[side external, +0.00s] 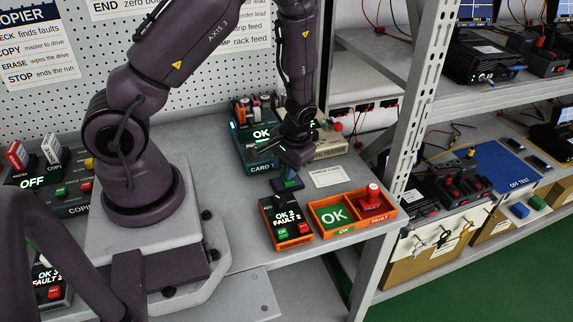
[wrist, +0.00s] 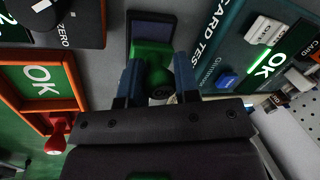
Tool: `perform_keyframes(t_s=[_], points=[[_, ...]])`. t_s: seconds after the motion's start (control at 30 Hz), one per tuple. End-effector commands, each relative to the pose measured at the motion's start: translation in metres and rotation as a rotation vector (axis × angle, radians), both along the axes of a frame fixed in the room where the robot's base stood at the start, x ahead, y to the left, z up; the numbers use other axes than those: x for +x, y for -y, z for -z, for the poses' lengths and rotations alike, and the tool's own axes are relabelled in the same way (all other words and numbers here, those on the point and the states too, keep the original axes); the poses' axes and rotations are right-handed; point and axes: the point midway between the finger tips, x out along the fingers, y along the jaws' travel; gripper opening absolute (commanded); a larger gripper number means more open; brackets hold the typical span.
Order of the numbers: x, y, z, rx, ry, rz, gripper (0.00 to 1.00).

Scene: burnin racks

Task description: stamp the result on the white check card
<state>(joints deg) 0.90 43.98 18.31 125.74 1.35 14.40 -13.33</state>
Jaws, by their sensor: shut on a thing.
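My gripper (side external: 289,170) points down at the middle of the bench. In the wrist view its blue fingers (wrist: 158,82) are shut on a green stamp (wrist: 152,62). The stamp is at a dark ink pad (wrist: 153,30), which also shows in the side view (side external: 287,185). I cannot tell whether the stamp touches the pad. The white check card (side external: 327,176) lies flat on the bench just right of the pad; my gripper hides most or all of it in the wrist view.
An orange tray (side external: 352,228) has an empty green OK compartment and a red stamp (side external: 373,194) in its FAULT compartment. The OK/FAULT counter box (side external: 285,222) stands left of it. The card tester (side external: 258,150) is behind my gripper. A rack post (side external: 405,140) rises at right.

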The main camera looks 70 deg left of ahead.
Motion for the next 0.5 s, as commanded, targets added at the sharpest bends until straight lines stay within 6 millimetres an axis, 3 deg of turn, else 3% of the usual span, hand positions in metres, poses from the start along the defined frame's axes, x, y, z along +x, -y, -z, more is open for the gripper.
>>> perform_keyframes(t_s=[0.17, 0.5], points=[[-0.001, 0.001, 0.000, -0.001, -0.002, 0.001, 0.14], [0.000, 0.001, -0.027, -0.001, 0.000, 0.001, 0.14]])
